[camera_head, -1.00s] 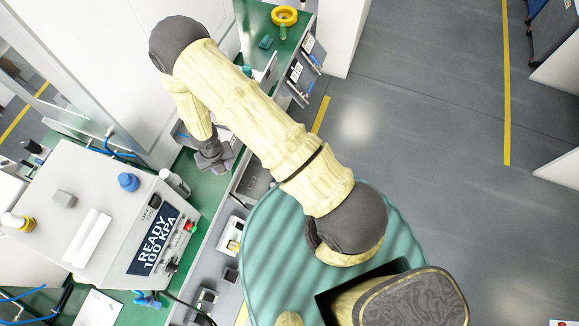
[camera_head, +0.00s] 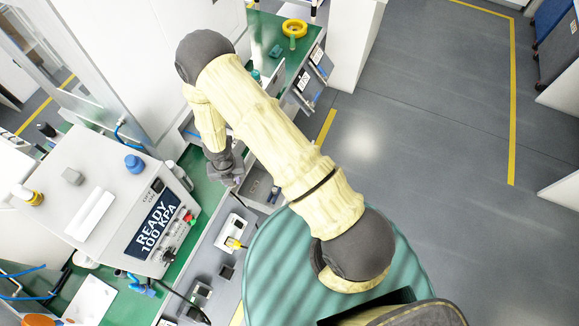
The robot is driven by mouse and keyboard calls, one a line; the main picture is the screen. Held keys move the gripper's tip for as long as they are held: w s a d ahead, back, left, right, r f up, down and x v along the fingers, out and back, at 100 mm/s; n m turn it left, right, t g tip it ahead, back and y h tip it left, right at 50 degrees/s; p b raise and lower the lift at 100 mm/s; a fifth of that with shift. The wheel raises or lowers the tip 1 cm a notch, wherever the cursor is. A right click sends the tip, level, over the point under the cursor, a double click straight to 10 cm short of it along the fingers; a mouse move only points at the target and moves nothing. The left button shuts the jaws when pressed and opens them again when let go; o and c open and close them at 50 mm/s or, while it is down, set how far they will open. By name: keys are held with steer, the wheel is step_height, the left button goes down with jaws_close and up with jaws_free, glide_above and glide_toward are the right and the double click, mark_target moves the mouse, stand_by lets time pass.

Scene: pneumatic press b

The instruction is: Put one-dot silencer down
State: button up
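My gripper (camera_head: 228,176) points down over the front edge of the green bench, at the end of my cream-covered arm. Its fingers are small and dark in this view. I cannot see whether they are open or shut, or whether they hold anything. I cannot pick out a one-dot silencer for certain. A grey tray (camera_head: 262,188) lies just right of the gripper on the bench's front ledge. A white holder with a yellow-and-black piece (camera_head: 236,242) sits on the ledge below the gripper.
A press box with a "READY 100 KPA" display (camera_head: 154,224) stands left of the gripper, with a blue knob (camera_head: 134,164) on top. Small grey holders (camera_head: 201,294) line the ledge. A yellow tape roll (camera_head: 294,28) lies at the far bench end.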

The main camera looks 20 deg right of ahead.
steer(key=w+d+m+b, duration=0.3)
steer(key=d+m, duration=0.6)
steer(key=m, duration=0.8)
steer(key=w+d+f+m+b, duration=0.1)
steer(key=w+d+m+b, duration=0.2)
steer(key=m, duration=1.4)
steer(key=d+b, duration=0.3)
steer(key=d, duration=0.4)
steer(key=shift+w+d+f+m+b, duration=0.2)
steer(key=shift+w+m+b, duration=0.1)
steer(key=shift+m, duration=0.1)
steer(key=shift+s, duration=0.1)
